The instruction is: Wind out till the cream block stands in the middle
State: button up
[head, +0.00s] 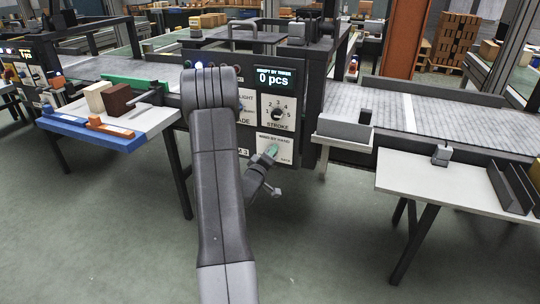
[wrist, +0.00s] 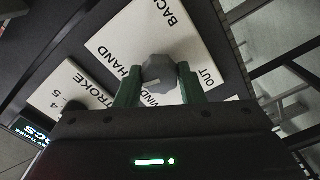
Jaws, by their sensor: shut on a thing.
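The cream block (head: 97,97) stands upright at the left side in the head view, next to a dark brown block (head: 119,99). My gripper (head: 269,153) is at the lower part of the machine's front panel, at the plate marked for winding by hand (head: 277,143). In the wrist view its green fingers (wrist: 159,84) are closed on the sides of a grey faceted knob (wrist: 158,68). The plate around the knob (wrist: 145,30) carries the words BACK and OUT. My arm covers part of the panel in the head view.
A display (head: 274,78) reads 0 pcs above a STROKE dial (head: 278,113). A belt with a white cross stripe (head: 410,113) runs right of the machine. A pale table (head: 420,175) stands at right. The green floor in front is clear.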

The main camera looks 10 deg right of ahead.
dwell(0.4)
jog(key=o, duration=1)
jog(key=v, duration=1.4)
jog(key=shift+w, duration=0.15)
jog(key=x, duration=1.3)
jog(key=shift+w+d, duration=0.25)
jog(key=shift+d, duration=0.05)
